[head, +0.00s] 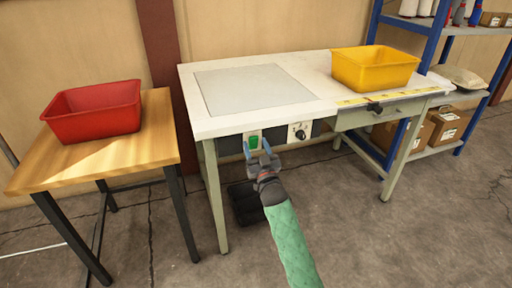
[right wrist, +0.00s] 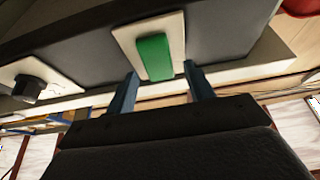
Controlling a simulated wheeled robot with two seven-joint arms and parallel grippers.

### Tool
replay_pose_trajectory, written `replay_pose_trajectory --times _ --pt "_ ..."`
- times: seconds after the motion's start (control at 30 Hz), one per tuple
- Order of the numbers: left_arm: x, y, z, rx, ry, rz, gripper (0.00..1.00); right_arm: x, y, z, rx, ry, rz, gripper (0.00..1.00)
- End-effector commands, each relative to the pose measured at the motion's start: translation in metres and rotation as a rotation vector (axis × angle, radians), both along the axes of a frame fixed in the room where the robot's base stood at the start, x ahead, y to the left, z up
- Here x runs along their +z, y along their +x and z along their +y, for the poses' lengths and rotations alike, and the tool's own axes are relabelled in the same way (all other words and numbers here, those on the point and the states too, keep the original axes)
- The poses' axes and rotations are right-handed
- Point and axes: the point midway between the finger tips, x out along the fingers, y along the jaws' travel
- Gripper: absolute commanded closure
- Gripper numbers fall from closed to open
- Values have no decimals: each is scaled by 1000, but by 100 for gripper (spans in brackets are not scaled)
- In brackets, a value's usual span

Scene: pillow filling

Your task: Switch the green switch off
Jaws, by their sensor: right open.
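The green switch (head: 253,141) sits on a pale plate on the dark front panel of the white workbench (head: 215,124). In the right wrist view the green switch (right wrist: 154,57) shows close up on its cream plate (right wrist: 121,37). My right gripper (head: 257,149) is open in front of the switch, its two blue fingers apart with nothing between them. In the right wrist view the gripper (right wrist: 160,88) has its fingertips near the plate's lower end, one toward each side; I cannot tell whether they touch it. My left gripper is not in view.
A black knob (head: 300,132) is on the same panel, right of the switch. A yellow bin (head: 375,70) stands on the bench. A red bin (head: 94,112) stands on a wooden table at left. A blue-framed shelf (head: 433,48) is at right.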

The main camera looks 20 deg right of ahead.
Motion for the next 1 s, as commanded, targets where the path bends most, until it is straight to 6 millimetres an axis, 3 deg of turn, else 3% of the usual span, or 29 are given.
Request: replay_pose_trajectory --times 0.6,1.0 --pt "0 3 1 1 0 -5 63 -28 -65 -2 0 0 0 47" --pt "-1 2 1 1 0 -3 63 -30 -71 -2 0 0 0 47"
